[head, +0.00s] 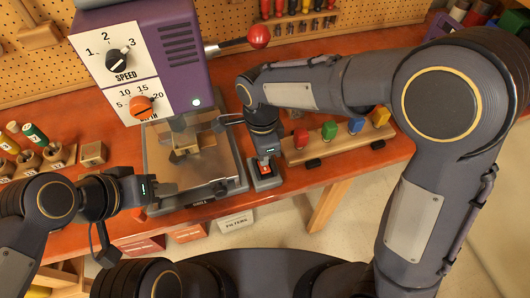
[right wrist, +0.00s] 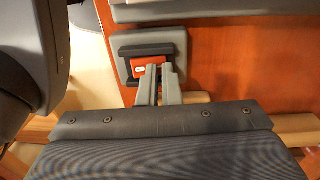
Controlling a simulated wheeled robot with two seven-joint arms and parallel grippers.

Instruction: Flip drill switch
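The drill switch is a red rocker (head: 265,169) in a black frame on a grey box on the bench, right of the drill press base. It also shows in the right wrist view (right wrist: 139,68), with a small white mark on its left part. My right gripper (head: 265,158) points down at the switch; in the wrist view its fingers (right wrist: 160,72) are together, tips at the rocker and hiding part of it. I cannot tell whether they touch. The purple drill press (head: 175,50) has a lit white lamp. My left gripper (head: 158,188) is beside the press base; its fingers are unclear.
The metal press base (head: 165,195) carries a vise and a block. A red-knobbed lever (head: 258,36) sticks out from the press.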

